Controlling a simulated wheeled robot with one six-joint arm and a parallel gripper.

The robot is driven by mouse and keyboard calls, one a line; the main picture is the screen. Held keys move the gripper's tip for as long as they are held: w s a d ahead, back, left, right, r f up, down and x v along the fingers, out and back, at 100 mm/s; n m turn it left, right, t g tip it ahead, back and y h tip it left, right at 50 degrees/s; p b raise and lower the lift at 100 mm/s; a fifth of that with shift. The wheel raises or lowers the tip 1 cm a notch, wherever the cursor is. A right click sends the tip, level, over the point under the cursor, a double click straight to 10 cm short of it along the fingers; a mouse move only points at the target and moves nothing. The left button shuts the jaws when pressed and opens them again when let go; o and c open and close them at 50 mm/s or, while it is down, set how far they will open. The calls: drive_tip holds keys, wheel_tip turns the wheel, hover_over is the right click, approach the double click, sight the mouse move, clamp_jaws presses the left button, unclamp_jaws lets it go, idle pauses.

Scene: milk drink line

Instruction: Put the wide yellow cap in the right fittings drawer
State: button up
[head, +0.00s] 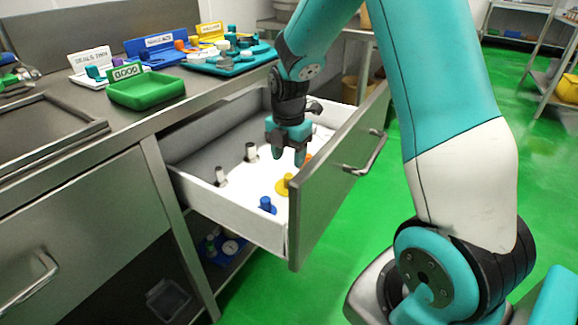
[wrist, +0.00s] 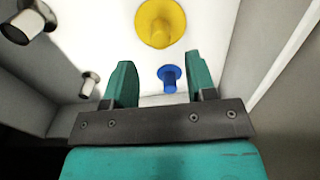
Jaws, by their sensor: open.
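The wide yellow cap (head: 285,184) lies on the white floor of the open drawer (head: 240,229), the right one of two drawer fronts in view. It has a round flange with a narrower knob on top. In the wrist view the yellow cap (wrist: 160,22) is at the top, beyond the fingertips and apart from them. My gripper (head: 288,155) is inside the drawer's outline, above its floor, pointing down. In the wrist view my gripper (wrist: 161,75) has its fingers spread with nothing held between them.
A blue fitting (head: 267,205) and grey metal fittings (head: 251,152) stand in the drawer. An orange piece (head: 308,157) is partly hidden by my gripper. The drawer front (head: 325,190) and side walls rise around them. A green GOOD tray (head: 146,90) sits on the counter.

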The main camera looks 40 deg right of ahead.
sight(289, 175)
wheel_tip(289, 175, up, 6)
drive_tip(key=p, duration=0.1)
drive_tip(key=s+a+r+m+y, duration=0.1)
drive_tip(key=s+a+r+m, duration=0.25)
drive_tip(key=a, duration=0.25)
drive_tip(key=s+a+r+m+y, duration=0.1)
drive_tip(key=s+a+r+m, duration=0.2)
drive_tip(key=a, duration=0.4)
drive_tip(key=s+a+r+m+y, duration=0.1)
drive_tip(key=s+a+m, duration=0.3)
drive_tip(key=s, duration=0.4)
drive_tip(key=s+a+r+m+y, duration=0.1)
drive_tip(key=s+a+m, duration=0.3)
drive_tip(key=s, duration=0.3)
drive_tip(key=shift+s+a+r, duration=0.35)
drive_tip(key=shift+s+a, duration=0.05)
drive_tip(key=shift+a, duration=0.3)
drive_tip(key=shift+m, duration=0.25)
drive_tip(key=shift+c, duration=0.2)
